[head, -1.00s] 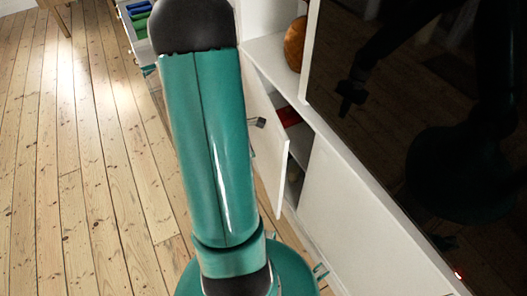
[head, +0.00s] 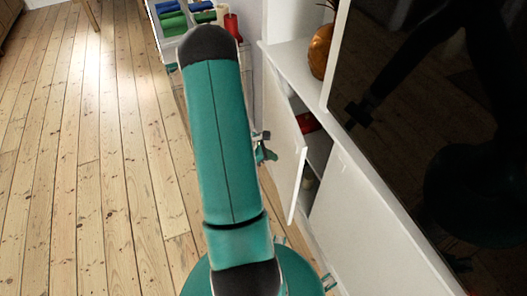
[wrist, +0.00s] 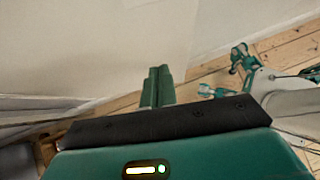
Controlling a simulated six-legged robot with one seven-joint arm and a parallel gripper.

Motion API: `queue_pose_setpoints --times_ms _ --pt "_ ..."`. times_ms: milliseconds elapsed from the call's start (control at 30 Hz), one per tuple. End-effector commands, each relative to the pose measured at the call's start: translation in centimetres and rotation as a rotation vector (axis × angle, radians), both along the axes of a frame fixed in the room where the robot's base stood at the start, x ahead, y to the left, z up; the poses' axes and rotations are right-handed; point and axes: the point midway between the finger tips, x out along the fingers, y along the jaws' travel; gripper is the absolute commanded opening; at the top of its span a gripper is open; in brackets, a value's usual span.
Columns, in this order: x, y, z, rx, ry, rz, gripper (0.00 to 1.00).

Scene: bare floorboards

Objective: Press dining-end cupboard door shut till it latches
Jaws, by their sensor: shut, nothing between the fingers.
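The white cupboard door (head: 284,140) stands ajar in the low white unit, right of my arm in the head view. Its near edge is swung out, and a dark gap shows the inside. My gripper (head: 264,148) is partly hidden behind my arm, beside the door's outer face. In the wrist view my gripper (wrist: 158,86) has its green fingers together and empty, in front of a pale panel. I cannot tell whether the fingertips touch it.
A red object (head: 307,122) sits inside the cupboard. A round orange-brown vase (head: 321,50) stands in the open shelf above. A dark glossy screen (head: 430,130) fills the right. A rack with coloured rolls (head: 172,22) stands beyond. Bare floorboards (head: 90,170) lie clear at left.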

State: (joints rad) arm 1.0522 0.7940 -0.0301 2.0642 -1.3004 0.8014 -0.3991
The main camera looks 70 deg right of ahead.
Motion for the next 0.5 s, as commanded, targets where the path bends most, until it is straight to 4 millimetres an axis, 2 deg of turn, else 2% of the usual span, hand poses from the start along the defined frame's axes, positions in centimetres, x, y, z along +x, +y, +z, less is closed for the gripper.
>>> queue_pose_setpoints --times_ms 133,300,500 --pt "-2.0 -1.0 -2.0 0.002 0.0 -0.004 0.0" --pt "-4.1 -2.3 -1.7 -0.001 -0.002 -0.003 0.0" --pt "-5.0 -2.8 -1.7 0.0 -0.001 0.0 0.0"
